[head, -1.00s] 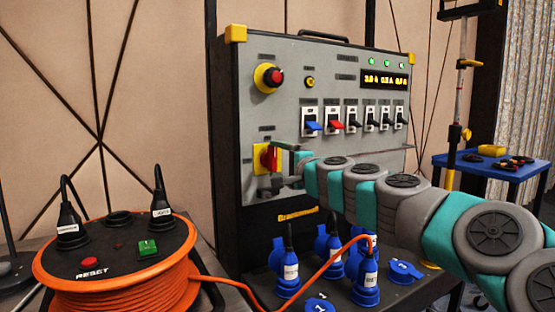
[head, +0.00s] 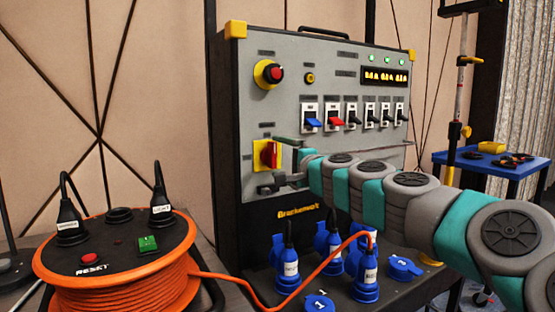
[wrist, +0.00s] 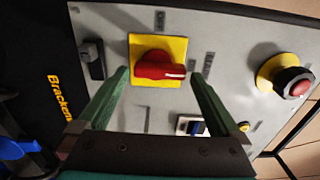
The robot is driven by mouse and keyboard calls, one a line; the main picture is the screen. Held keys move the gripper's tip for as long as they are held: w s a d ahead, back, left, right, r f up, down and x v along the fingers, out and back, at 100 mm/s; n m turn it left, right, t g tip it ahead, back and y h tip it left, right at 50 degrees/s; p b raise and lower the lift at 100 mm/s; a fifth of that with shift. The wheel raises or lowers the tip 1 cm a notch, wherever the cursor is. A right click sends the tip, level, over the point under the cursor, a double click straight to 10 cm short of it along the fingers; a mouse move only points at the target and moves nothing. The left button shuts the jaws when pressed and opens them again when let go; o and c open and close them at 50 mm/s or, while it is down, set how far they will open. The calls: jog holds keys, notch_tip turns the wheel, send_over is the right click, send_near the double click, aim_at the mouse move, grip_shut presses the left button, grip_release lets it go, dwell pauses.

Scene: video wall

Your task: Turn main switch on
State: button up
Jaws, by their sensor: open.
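The main switch is a red rotary knob (head: 269,155) on a yellow plate at the lower left of the grey panel. In the head view its handle stands about upright. In the wrist view the knob (wrist: 160,67) lies sideways, its white mark toward the right. My gripper (head: 275,164) is open in front of the knob, one finger above it and one below. In the wrist view my gripper (wrist: 161,74) shows its two green fingers on either side of the knob, with gaps visible. No contact can be made out.
A red emergency button (head: 270,74) sits above on the panel (head: 320,85), with a row of breakers (head: 352,115) to the right. Blue plugs (head: 365,280) stand below. An orange cable reel (head: 120,285) stands at the left, its cable running past the panel's foot.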

jog(key=v, duration=0.6)
jog(key=shift+s+b, duration=0.2)
jog(key=shift+b, duration=0.1)
jog(key=shift+d+f, duration=0.1)
jog(key=shift+d, duration=0.05)
